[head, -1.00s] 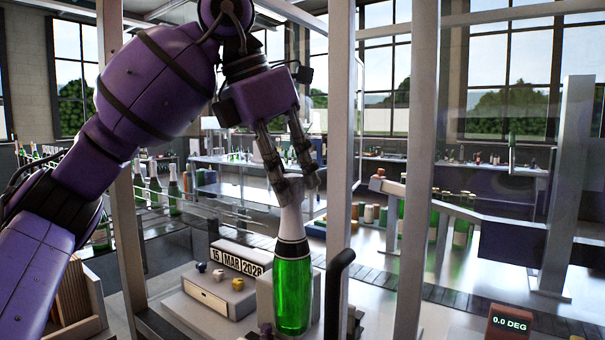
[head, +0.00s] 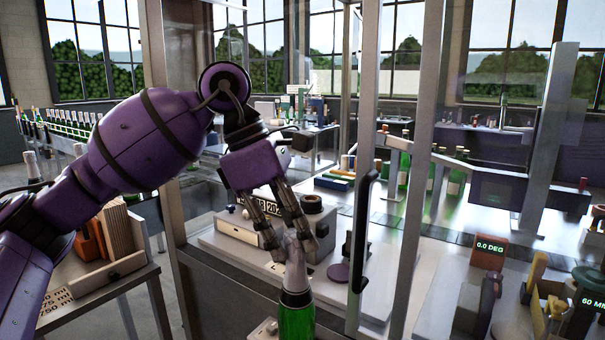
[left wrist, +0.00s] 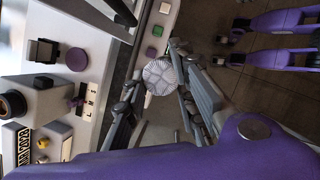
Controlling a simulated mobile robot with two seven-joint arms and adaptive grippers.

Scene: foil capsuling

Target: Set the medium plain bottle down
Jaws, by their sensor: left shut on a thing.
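The medium plain bottle (head: 296,318) has green glass and a pale foil-covered neck with a dark band below it. It stands about upright, and its lower part is cut off by the bottom edge of the head view. My left gripper (head: 296,240) is shut on the neck near the top, with its fingers pointing down. In the left wrist view, the round pale bottle top (left wrist: 160,76) sits between the two fingers of my left gripper (left wrist: 158,90). I cannot see the bottle's base or what is under it. My right gripper is not in view.
A clear-walled frame with a dark handle (head: 362,230) stands close to the right of the bottle. Behind is a white machine (head: 245,238) with a date block. A wooden rack (head: 100,262) is at left, and a 0.0 DEG display (head: 489,252) at right.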

